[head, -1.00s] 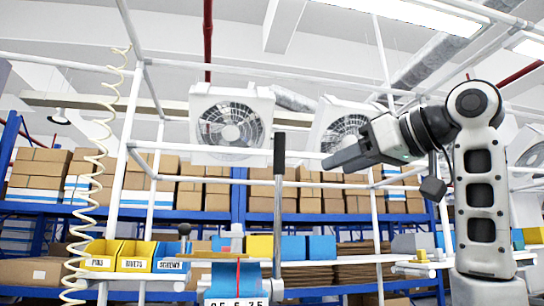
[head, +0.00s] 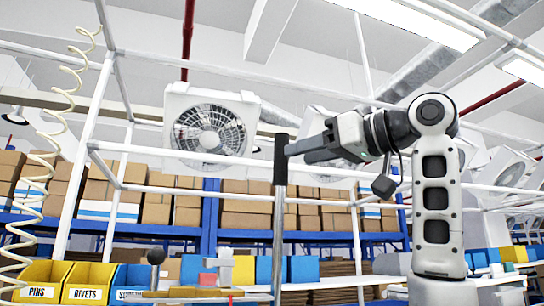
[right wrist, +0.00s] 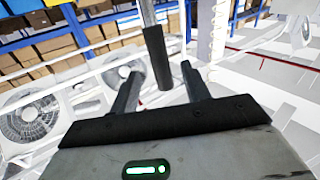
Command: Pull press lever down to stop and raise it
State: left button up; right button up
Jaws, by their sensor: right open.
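The press lever stands upright in the middle of the head view, with a black grip (head: 281,160) on top of a grey metal rod (head: 278,235). My right gripper (head: 290,149) comes in from the right, level with the upper part of the grip, its fingertips at the grip. In the right wrist view my right gripper (right wrist: 161,67) is open, and the black grip (right wrist: 156,55) shows in the gap between its two fingers. I cannot tell whether either finger touches it. The lever's base is out of view. My left gripper is not in view.
A yellow PINS bin (head: 38,278), a yellow RIVETS bin (head: 88,283) and a blue bin (head: 132,282) stand at lower left. A dark ball-topped knob (head: 156,257) is beside them. White frame tubes cross behind the lever. Boxes fill blue shelves (head: 212,215) further back.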

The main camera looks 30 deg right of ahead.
jog(key=p+x, duration=0.2)
jog(key=x, duration=0.6)
jog(key=shift+c, duration=0.4)
jog(key=shift+f, duration=0.1)
grip_shut()
